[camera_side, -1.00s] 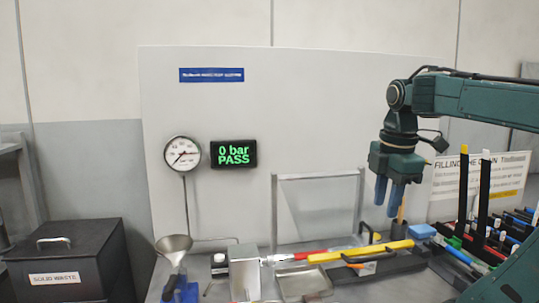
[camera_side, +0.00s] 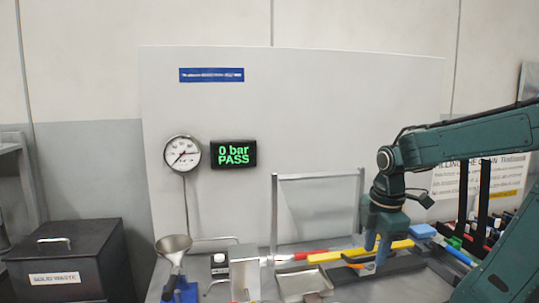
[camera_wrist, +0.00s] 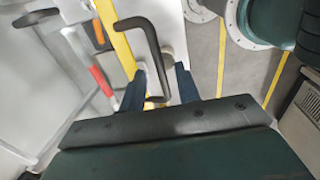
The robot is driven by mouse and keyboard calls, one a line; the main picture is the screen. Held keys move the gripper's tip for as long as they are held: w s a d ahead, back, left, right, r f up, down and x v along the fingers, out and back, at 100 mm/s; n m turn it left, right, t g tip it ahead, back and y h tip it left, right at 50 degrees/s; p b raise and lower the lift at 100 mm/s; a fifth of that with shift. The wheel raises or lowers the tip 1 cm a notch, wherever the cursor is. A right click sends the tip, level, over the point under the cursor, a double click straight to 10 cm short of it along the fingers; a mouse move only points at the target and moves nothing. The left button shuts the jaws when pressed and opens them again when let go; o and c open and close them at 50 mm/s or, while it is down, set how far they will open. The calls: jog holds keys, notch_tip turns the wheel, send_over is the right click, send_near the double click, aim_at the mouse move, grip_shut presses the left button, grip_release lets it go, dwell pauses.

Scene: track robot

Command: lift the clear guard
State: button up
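A clear panel in a thin metal frame (camera_side: 320,176) stands upright against the back board in the side view; I take it for the clear guard, but cannot be sure. My gripper (camera_side: 378,246) is low over the bench, right of this frame, pointing down near the yellow bar. In the wrist view, my gripper's (camera_wrist: 160,72) two dark blue fingers are apart. A dark bent handle (camera_wrist: 152,42) runs between them, with its lower end close to the fingers. I cannot tell whether they touch it. What the handle is fixed to is unclear.
A yellow bar (camera_side: 325,256) and a shallow metal tray (camera_side: 303,282) lie left of my gripper. A metal box (camera_side: 244,268) and a funnel (camera_side: 173,244) stand further left. Dark upright posts (camera_side: 484,190) and a blue block (camera_side: 423,231) are to the right.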

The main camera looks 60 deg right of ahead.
jog(key=shift+f, duration=0.2)
grip_shut()
jog(key=shift+r, duration=0.25)
